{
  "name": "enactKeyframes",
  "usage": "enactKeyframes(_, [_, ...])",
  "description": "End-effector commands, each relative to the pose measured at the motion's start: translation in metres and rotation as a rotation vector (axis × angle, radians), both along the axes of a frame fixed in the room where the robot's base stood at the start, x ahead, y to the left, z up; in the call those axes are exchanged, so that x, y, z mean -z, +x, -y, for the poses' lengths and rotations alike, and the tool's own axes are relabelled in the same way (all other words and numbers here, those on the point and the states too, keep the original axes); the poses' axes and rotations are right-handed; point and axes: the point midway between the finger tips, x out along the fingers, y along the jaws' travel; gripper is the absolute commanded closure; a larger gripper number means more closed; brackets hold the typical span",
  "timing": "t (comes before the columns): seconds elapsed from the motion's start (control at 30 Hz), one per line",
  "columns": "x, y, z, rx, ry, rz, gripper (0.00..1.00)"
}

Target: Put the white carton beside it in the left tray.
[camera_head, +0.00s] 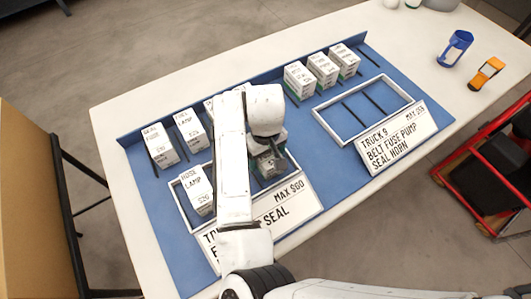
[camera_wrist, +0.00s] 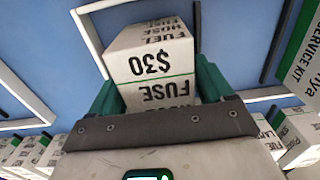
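The left tray is a white frame (camera_head: 180,209) on the blue mat, behind a sign reading MAX $60. A white carton (camera_head: 199,192) marked HOSE LAMP $20 stands in its left part. My gripper (camera_head: 268,157) is over the tray's right part, with the arm hiding the middle. In the wrist view, a white carton (camera_wrist: 152,62) with a green stripe, marked FUEL HOSE, FUSE and $30, sits between the green fingers. The fingers press against both its sides. I cannot tell whether its base touches the tray floor.
Cartons (camera_head: 160,147) (camera_head: 190,131) stand in a back row at left, partly hidden by my arm. Three more (camera_head: 299,80) stand at back right. The right tray (camera_head: 337,133) is empty. A blue holder (camera_head: 455,48) and an orange item (camera_head: 486,73) lie at far right.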

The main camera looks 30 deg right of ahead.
Motion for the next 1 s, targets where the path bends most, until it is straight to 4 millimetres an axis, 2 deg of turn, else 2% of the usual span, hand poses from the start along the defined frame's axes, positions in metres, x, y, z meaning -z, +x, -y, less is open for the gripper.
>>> enactKeyframes(0.03, [0.000, 0.000, 0.000, 0.000, 0.000, 0.000, 0.15])
enactKeyframes(0.1, [0.000, 0.000, 0.000, 0.000, 0.000, 0.000, 0.08])
enactKeyframes(0.33, [-0.001, 0.000, 0.000, 0.000, 0.000, 0.000, 0.08])
enactKeyframes(0.47, [-0.008, 0.000, 0.000, 0.001, 0.000, 0.001, 0.08])
enactKeyframes(0.57, [-0.022, 0.001, 0.000, 0.001, 0.000, 0.003, 0.08])
enactKeyframes(1.0, [-0.108, 0.000, 0.000, 0.003, 0.001, 0.002, 0.08])
